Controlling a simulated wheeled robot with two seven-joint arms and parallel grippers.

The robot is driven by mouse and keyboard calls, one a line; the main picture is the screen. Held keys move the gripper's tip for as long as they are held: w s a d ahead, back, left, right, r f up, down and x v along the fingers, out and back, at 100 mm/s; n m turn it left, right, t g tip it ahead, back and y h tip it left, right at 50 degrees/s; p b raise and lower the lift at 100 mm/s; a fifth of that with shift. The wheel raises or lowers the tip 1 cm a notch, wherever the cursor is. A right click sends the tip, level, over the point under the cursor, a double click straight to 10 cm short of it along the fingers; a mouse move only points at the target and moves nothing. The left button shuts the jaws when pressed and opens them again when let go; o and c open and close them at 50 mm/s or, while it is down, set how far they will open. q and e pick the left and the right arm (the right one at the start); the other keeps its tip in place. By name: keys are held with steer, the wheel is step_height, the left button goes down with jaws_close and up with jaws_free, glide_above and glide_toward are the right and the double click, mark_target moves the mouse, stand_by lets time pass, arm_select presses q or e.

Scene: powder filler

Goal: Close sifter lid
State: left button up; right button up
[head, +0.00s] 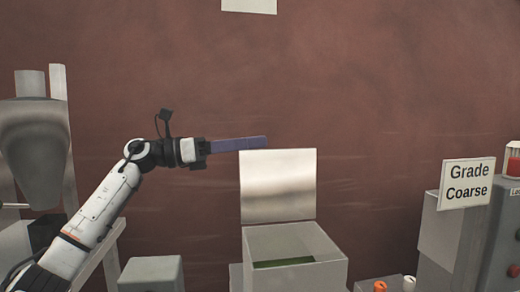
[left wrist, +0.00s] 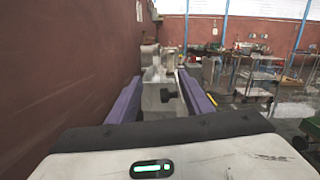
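The sifter is a pale metal box (head: 295,272) at the lower middle of the head view. Its flat, shiny lid (head: 278,185) stands upright at the back edge, so the box is open and shows a greenish inside. My left gripper (head: 262,142) has purple fingers and reaches in from the left. Its tips appear just above the lid's upper left corner; I cannot tell whether they touch it. In the left wrist view the two fingers (left wrist: 162,88) are spread apart with nothing gripped between them. My right gripper is in neither view.
A "Grade Coarse" sign (head: 467,183) stands at the right beside a grey control box (head: 500,235). Orange and white capped bottles (head: 408,284) are at the lower right. A metal hopper (head: 35,145) stands at the left. A brown wall (head: 370,90) is behind.

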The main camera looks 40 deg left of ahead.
arm_select(q)
steer(key=b+v, duration=0.4)
steer(key=v, duration=0.2)
steer(key=shift+s+a, duration=0.2)
steer(key=shift+a, duration=0.15)
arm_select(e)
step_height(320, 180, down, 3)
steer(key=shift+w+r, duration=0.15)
arm_select(q)
steer(key=shift+r, duration=0.15)
step_height(320, 180, up, 10)
steer(key=p, duration=0.6)
steer(key=shift+p, duration=0.35)
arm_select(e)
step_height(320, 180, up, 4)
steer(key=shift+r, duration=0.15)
